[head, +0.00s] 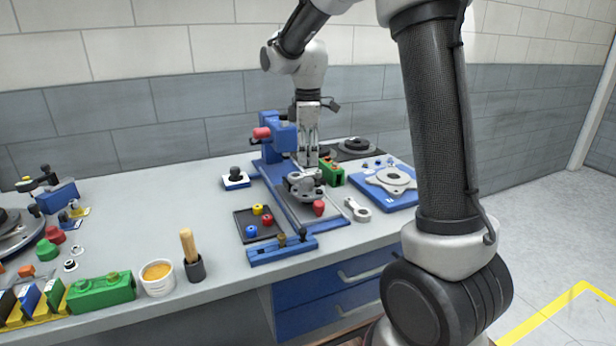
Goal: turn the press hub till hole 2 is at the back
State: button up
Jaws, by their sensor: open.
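The press hub (303,187) is a grey metal round part with lobes, on the blue press fixture (273,182) on the bench. My gripper (309,169) points straight down over the hub, with its fingertips at or just above the hub's far side. I cannot tell whether they touch it. It is open, though its fingers look close together from here. The fingers hide part of the hub. Hole numbers are too small to read, so I cannot tell where hole 2 is. A red knob (319,208) stands at the hub's near right.
A blue press frame with a red part (262,133) stands behind left. A green block (333,174) and a grey ring-ended link (357,210) lie close on the right. A dark tray (243,232) with coloured pieces is at the left. A blue plate (369,202) carries a grey flange.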

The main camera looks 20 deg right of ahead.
aim_at(308, 179)
notch_tip(308, 179, down, 7)
jog(key=shift+f, duration=0.1)
dwell(0.3)
jog(key=c, duration=1.1)
